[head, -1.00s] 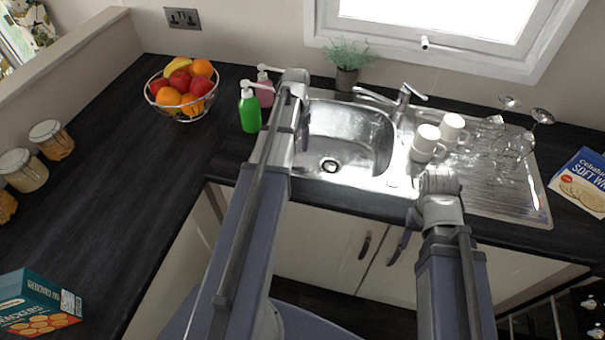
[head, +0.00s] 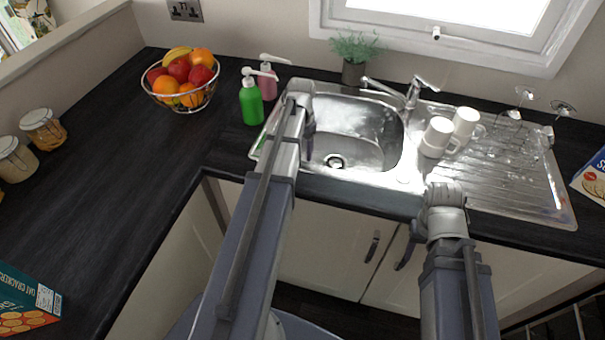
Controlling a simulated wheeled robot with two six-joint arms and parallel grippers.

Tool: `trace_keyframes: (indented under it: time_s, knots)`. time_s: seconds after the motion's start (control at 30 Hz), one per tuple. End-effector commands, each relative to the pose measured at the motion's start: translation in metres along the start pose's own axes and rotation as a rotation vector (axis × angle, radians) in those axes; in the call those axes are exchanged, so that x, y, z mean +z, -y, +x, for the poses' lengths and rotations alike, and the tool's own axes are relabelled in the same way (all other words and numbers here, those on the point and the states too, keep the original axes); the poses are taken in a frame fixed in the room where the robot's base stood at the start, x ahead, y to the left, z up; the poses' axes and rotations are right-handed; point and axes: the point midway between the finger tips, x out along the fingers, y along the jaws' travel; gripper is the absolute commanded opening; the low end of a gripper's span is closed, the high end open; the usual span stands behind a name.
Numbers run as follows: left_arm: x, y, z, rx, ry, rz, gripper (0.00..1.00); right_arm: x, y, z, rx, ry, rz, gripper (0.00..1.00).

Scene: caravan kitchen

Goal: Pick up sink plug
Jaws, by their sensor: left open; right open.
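A small round metal fitting with a dark centre (head: 336,161) sits in the bottom of the steel sink basin (head: 352,118). I cannot tell whether it is the sink plug or the bare drain. My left gripper (head: 309,150) hangs over the left side of the basin, left of that fitting and apart from it. It is open and mostly hidden by its own arm. My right gripper (head: 405,254) is lower, in front of the cupboard doors below the worktop edge. It is open, only partly visible, and well away from the basin.
A tap (head: 410,92) stands behind the basin. Two white mugs (head: 437,137) and several glasses are on the drainer (head: 515,180). Green (head: 251,101) and pink soap bottles stand left of the sink, near a fruit bowl (head: 182,100). The left worktop is largely clear.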

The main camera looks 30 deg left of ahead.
Motion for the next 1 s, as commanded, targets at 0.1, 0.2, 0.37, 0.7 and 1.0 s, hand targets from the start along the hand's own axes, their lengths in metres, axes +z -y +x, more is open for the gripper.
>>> trace_keyframes:
  time_s: [0.1, 0.2, 0.37, 0.7, 1.0]
  knots:
    - [0.0, 0.0, 0.006, 0.0, 0.0, 0.0, 0.62, 0.0, 0.001, 0.006, 0.0, 0.0, 0.0, 0.5]
    - [0.0, 0.0, 0.005, 0.0, 0.0, 0.0, 0.62, 0.0, 0.001, 0.005, 0.0, 0.0, 0.0, 0.5]
    - [0.0, -0.001, 0.016, 0.0, 0.0, 0.0, 0.62, -0.001, 0.002, 0.016, 0.0, 0.0, 0.0, 0.5]
    - [0.001, -0.004, 0.056, 0.0, 0.0, 0.0, 0.62, -0.003, 0.005, 0.055, 0.0, 0.0, 0.0, 0.5]
    - [0.001, -0.004, 0.056, 0.0, 0.0, 0.0, 0.62, -0.003, 0.005, 0.056, 0.0, 0.0, 0.0, 0.5]
